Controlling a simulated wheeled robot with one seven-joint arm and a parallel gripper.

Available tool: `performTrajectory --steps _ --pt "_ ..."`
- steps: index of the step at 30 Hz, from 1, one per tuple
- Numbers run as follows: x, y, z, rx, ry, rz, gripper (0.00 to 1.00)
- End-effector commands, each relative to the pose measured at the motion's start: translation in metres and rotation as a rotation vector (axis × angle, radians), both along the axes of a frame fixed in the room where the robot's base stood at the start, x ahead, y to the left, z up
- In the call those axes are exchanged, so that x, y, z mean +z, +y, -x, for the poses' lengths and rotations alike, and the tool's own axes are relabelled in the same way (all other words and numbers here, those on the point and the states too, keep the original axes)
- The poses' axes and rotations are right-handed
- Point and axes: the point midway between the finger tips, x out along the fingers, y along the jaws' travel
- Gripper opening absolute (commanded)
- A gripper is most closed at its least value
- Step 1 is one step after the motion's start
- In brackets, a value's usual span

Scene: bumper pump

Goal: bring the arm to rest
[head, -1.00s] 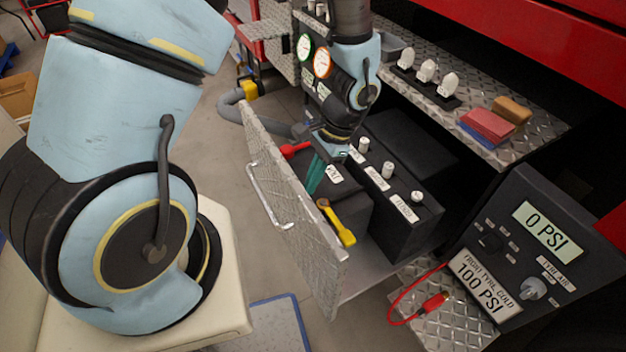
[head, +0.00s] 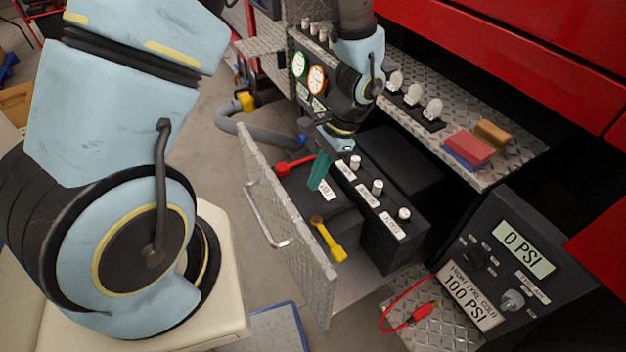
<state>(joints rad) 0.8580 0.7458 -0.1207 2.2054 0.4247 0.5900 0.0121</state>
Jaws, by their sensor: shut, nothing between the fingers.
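My arm reaches in from the top centre of the head view, over the open drawer-like compartment. My gripper (head: 320,170) points down with its green fingers together and nothing between them. It is above a black box with a red-handled lever (head: 295,166) and a yellow-handled lever (head: 329,240). The red lever is just left of the fingers; whether the fingertips touch the box or a label there, I cannot tell. A large pale-blue link of mine fills the left side.
A diamond-plate door (head: 290,230) with a handle stands open left of the gripper. A black box with white knobs (head: 377,186) is right of it. Gauges (head: 316,79) stand behind. A pump panel (head: 510,262) reads 0 PSI. Red and tan blocks (head: 470,147) lie on the shelf.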

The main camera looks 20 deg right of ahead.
Motion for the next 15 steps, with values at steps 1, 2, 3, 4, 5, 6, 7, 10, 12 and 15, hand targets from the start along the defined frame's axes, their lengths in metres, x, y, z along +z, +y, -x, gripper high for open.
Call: performTrajectory --steps 1,2,3,4,5,6,7,10,12,15 --pt "0.013 -0.002 -0.001 0.001 -0.001 0.001 0.00" --pt "0.016 -0.002 -0.001 0.001 0.000 0.000 0.00" --pt "0.019 -0.003 -0.001 0.002 -0.001 0.000 0.00" --pt "0.020 -0.003 -0.001 0.002 0.000 -0.001 0.00" --pt "0.021 -0.003 -0.001 0.002 0.000 -0.001 0.00" --pt "0.022 -0.004 -0.001 0.002 0.000 -0.001 0.00" --pt "0.022 -0.004 -0.002 0.002 0.000 -0.001 0.00" --pt "0.022 -0.004 -0.002 0.003 0.000 -0.001 0.00" --pt "0.024 -0.002 -0.005 0.019 -0.003 0.004 0.00" --pt "0.035 0.010 -0.019 0.101 -0.024 0.032 0.00"
